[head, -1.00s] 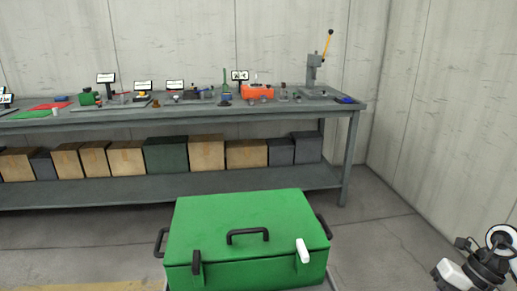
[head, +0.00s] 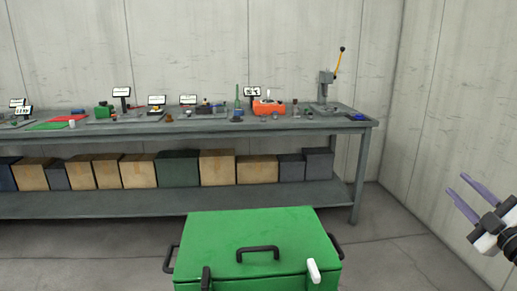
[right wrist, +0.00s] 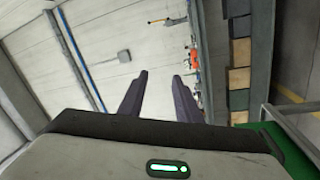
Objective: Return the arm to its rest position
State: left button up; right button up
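My right gripper (head: 462,199) is at the right edge of the head view, in front of the bare wall and to the right of the green case. Its two fingers are apart with nothing between them. In the right wrist view the same gripper (right wrist: 158,88) shows both fingers spread and empty. My left gripper is in neither view.
A closed green case (head: 255,232) with black handles and one white latch stands in front of me. Behind it a long grey workbench (head: 200,205) carries tools, small signs and a lever press (head: 327,88). Several boxes (head: 217,167) fill its lower shelf. Floor at right is clear.

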jog(key=s+d+f+m+g+h, duration=0.2)
jog(key=d+f+m+g+h, duration=0.4)
jog(key=d+m, duration=0.25)
jog(key=s+a+f+g+y, duration=0.1)
jog(key=s+a+f+y, duration=0.15)
jog(key=a+f, duration=0.6)
jog(key=s+a+f+y, duration=0.1)
jog(key=s+a+f, duration=0.3)
jog(key=f, duration=0.8)
jog(key=s+a+f+g+y, duration=0.1)
jog(key=s+a+f+y, duration=0.1)
jog(key=s+a+f, duration=0.55)
jog(key=s+a+f+g+y, duration=0.15)
jog(key=s+a+f, duration=0.35)
jog(key=a, duration=0.6)
jog(key=s+a+f+m+g+y, duration=0.1)
jog(key=s+a+f+m+g, duration=0.1)
jog(key=s+a, duration=1)
jog(key=shift+s+a+m+y, duration=0.3)
jog(key=shift+a+m, duration=0.05)
jog(key=shift+a, duration=0.5)
jog(key=shift+f, duration=0.1)
